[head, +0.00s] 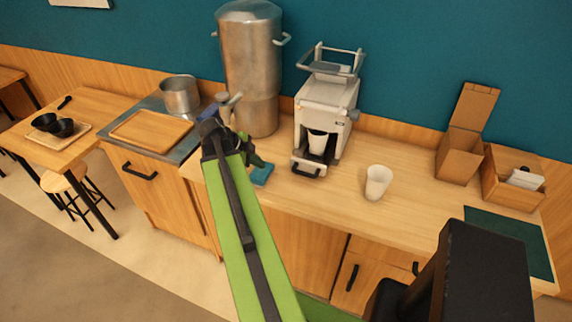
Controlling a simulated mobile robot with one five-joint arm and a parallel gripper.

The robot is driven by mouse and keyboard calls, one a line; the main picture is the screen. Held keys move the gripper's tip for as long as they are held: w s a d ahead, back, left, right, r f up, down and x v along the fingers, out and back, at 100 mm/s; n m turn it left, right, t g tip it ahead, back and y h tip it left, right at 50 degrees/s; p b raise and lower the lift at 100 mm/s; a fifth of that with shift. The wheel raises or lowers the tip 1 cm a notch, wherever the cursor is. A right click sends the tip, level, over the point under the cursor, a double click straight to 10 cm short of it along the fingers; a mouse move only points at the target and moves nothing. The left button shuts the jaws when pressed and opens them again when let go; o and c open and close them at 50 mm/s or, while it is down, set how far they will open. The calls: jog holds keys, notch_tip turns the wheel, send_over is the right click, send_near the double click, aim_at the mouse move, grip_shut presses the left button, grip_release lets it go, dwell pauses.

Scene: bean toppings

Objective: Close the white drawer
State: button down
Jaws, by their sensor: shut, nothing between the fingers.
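A white machine (325,98) stands on the counter, right of the tall metal urn. Low on its front is a drawer-like part with a black handle (308,171); I cannot tell how far it sticks out. A white cup (317,141) is inside the machine's front opening. My green arm reaches up from the bottom edge. My gripper (256,161) is left of the machine, apart from the handle, above the counter near a teal block. It is small and dark here; its fingers are shut and hold nothing.
The metal urn (251,60) stands behind my gripper. The teal block (262,174) lies below it. A loose white cup (377,182) stands right of the machine. The counter's front strip is mostly clear.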

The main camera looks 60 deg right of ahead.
jog(key=s+d+f+b, duration=0.1)
jog(key=d+f+b, duration=0.1)
jog(key=s+d+f+m+b, duration=0.1)
jog(key=s+d+f+b, duration=0.1)
jog(key=f+b, duration=0.1)
jog(key=s+d+f+m+b, duration=0.1)
jog(key=s+d+f+b, duration=0.1)
jog(key=b, duration=0.1)
jog(key=shift+s+d+f+g, duration=0.25)
jog(key=shift+f+g, duration=0.05)
jog(key=shift+f, duration=0.05)
jog(key=d, duration=0.3)
jog(key=shift+d+r, duration=0.1)
jog(key=shift+d, duration=0.65)
send_near(301, 153)
jog(key=x, duration=0.5)
jog(key=shift+a+f, duration=0.1)
jog(key=shift+f, duration=0.1)
jog(key=shift+s+r, duration=0.1)
jog(key=shift+r, duration=0.05)
